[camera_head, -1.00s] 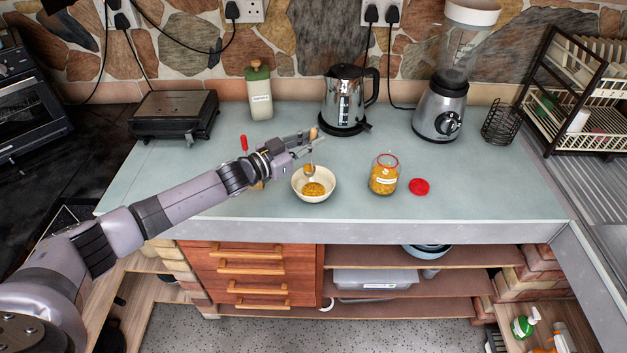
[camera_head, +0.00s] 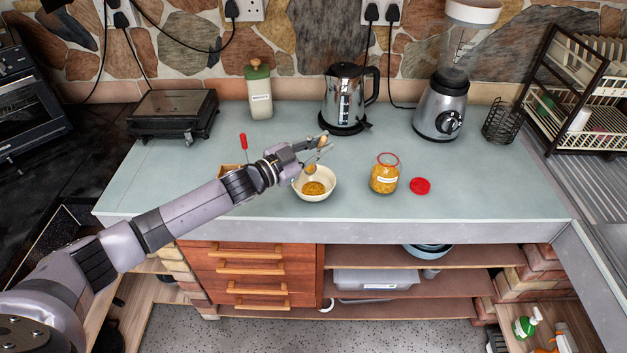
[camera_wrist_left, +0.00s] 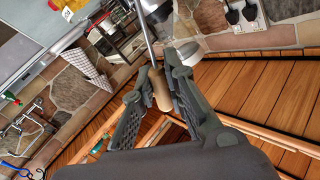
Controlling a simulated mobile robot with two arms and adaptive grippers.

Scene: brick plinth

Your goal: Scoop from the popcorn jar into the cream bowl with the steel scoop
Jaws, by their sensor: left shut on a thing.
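My left gripper (camera_head: 322,145) is shut on the wooden handle of the steel scoop (camera_head: 310,168), above the cream bowl. The wrist view shows the wooden handle (camera_wrist_left: 160,90) between the fingers and a thin steel shaft running up from it. The scoop's head hangs over the far side of the bowl and looks yellow; how much it holds is too small to tell. The cream bowl (camera_head: 326,191) stands upright with yellow kernels in its bottom. The popcorn jar (camera_head: 384,174) stands open to its right, holding yellow kernels. My right gripper is out of view.
The jar's red lid (camera_head: 420,186) lies right of the jar. A kettle (camera_head: 345,98), a blender (camera_head: 440,112) and a green-lidded canister (camera_head: 259,92) stand behind. A wooden box (camera_head: 230,170) is partly hidden by my left arm. The counter right of the lid is clear.

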